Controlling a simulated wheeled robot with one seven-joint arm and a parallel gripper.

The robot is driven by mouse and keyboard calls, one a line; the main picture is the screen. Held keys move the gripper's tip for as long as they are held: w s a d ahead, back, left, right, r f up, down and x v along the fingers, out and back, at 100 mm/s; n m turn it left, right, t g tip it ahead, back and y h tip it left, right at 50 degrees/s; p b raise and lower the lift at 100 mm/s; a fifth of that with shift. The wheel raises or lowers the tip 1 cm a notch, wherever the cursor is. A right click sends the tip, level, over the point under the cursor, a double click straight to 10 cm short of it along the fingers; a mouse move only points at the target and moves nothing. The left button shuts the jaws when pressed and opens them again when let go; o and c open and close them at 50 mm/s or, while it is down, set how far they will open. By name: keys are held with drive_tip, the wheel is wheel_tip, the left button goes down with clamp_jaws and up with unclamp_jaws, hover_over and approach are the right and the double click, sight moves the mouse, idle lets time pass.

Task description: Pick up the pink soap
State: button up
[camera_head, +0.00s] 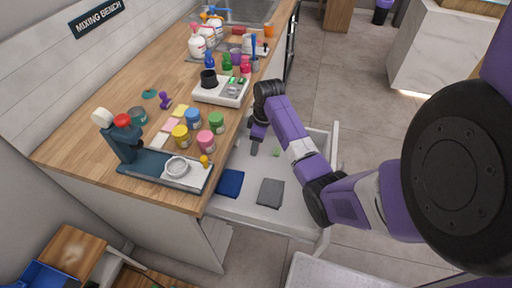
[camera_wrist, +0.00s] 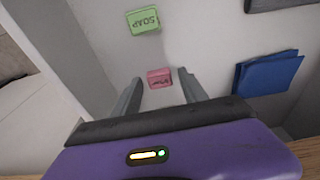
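The pink soap (camera_wrist: 159,78) is a small pink block with dark lettering. In the wrist view it lies on the white floor of the open drawer, between and beyond the tips of my gripper (camera_wrist: 158,88). The two fingers are spread apart, with nothing held between them. In the head view my gripper (camera_head: 254,148) points down into the drawer (camera_head: 250,214), and the pink soap cannot be made out there. A green soap (camera_wrist: 144,21) marked SOAP lies farther up in the wrist view, near the drawer wall; it shows as a small green spot in the head view (camera_head: 276,152).
A folded blue cloth (camera_head: 230,182) and a grey cloth (camera_head: 271,193) lie in the drawer. The wooden counter (camera_head: 105,92) beside it carries several coloured jars, a scale (camera_head: 221,91) and a dark press stand (camera_head: 122,140). Drawer walls stand close to my gripper.

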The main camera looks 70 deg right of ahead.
clamp_jaws()
drive_tip(key=shift+r, duration=0.15)
wheel_tip(320, 180, up, 20)
drive_tip(key=p, duration=0.8)
